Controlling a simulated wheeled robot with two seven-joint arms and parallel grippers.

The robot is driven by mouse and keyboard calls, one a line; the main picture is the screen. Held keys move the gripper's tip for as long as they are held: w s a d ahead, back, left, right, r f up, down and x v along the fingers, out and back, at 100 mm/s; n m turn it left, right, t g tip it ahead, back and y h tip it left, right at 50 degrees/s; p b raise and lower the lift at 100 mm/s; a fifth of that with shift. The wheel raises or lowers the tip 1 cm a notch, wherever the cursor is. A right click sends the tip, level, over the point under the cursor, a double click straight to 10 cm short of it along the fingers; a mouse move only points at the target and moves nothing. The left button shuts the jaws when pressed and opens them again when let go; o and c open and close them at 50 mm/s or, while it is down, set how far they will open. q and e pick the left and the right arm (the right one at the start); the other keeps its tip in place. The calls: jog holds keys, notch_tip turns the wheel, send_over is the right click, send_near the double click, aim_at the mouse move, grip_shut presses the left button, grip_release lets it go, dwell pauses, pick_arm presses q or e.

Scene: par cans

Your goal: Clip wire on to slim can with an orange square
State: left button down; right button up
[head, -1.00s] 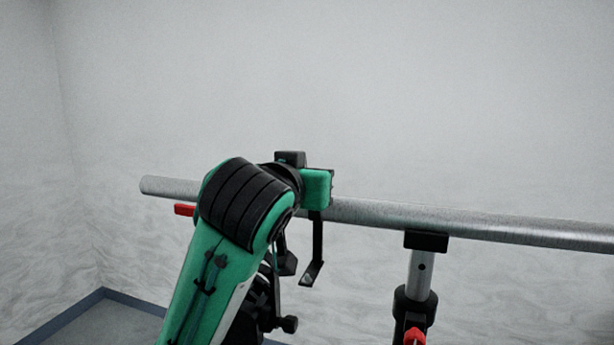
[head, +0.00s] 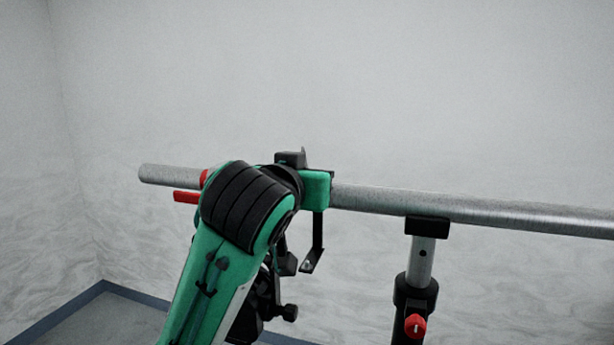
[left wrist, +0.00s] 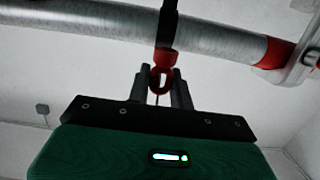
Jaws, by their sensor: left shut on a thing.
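In the left wrist view my left gripper (left wrist: 160,82) is shut on a red clip (left wrist: 164,58). A black strap or wire (left wrist: 165,25) runs up from the clip, in front of the grey pipe, and out at the top. In the head view my green and black left arm rises from below to the pipe and hides part of it; the fingers and clip cannot be made out there. Black hardware (head: 265,300) shows partly behind the arm, possibly a lamp; I cannot tell. No orange square is visible. My right gripper is out of view.
The long grey pipe (head: 480,212) crosses the head view. A stand (head: 418,270) with a red knob (head: 414,325) holds it at the right. Red parts (head: 186,197) show left of my arm. Pale walls stand behind; the space above the pipe is clear.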

pick_arm(q)
jog(key=shift+f+b, duration=2.7)
jog(key=shift+f, duration=2.1)
jog(key=shift+w+a+f+p, duration=0.1)
jog(key=shift+w+a+p, duration=0.4)
jog(key=shift+a, duration=1.4)
jog(key=shift+w+a+f+p, duration=0.1)
jog(key=shift+w+a+p, duration=0.45)
jog(key=shift+a, duration=1.35)
jog(key=shift+w+a+p, duration=0.15)
jog(key=shift+w+a, duration=0.65)
jog(key=shift+a, duration=1.1)
jog(key=shift+f+p, duration=0.25)
jog(key=shift+p, duration=0.15)
